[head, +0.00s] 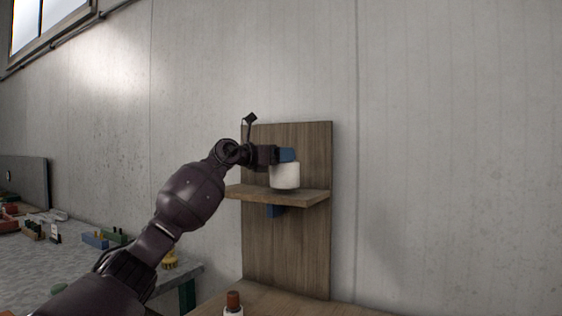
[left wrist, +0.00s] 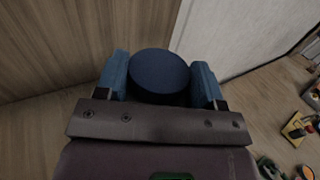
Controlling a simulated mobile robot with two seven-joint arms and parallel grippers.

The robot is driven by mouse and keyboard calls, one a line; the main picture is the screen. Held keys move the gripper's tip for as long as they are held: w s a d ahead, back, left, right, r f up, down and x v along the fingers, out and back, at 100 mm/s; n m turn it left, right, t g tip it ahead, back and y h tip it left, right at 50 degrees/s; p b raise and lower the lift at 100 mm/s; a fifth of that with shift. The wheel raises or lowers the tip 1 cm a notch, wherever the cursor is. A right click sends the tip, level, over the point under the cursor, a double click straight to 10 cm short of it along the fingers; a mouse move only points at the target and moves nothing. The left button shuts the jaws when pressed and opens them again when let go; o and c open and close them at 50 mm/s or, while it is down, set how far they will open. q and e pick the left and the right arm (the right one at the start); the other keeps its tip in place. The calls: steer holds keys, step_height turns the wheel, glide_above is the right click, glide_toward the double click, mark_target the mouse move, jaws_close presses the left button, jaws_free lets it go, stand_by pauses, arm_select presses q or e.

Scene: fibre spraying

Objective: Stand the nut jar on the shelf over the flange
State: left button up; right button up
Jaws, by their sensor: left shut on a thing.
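The nut jar (head: 285,177) is white and upright at the shelf, and its round dark blue lid (left wrist: 158,75) shows in the left wrist view. My left gripper (head: 287,155) is shut on the jar near its top, with one blue finger on each side of the lid. The wooden shelf (head: 308,196) sticks out from an upright wooden board. The jar's base is at or just above the shelf top; I cannot tell if they touch. A small blue piece (head: 275,211) shows under the shelf; I cannot tell if it is the flange. My right gripper is out of view.
The wooden back board (head: 285,255) stands close behind the jar against a pale wall. A bottle with a brown cap (head: 233,302) stands below on a wooden top. A grey bench (head: 60,265) with several small items is at the left.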

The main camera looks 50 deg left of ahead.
arm_select(q)
steer(key=shift+w+f, duration=0.1)
steer(key=shift+f, duration=0.6)
steer(key=shift+r, duration=0.1)
steer(key=o, duration=0.8)
steer(key=shift+f, duration=0.2)
steer(key=o, duration=0.5)
steer(key=shift+c, duration=0.2)
steer(key=shift+r, duration=0.1)
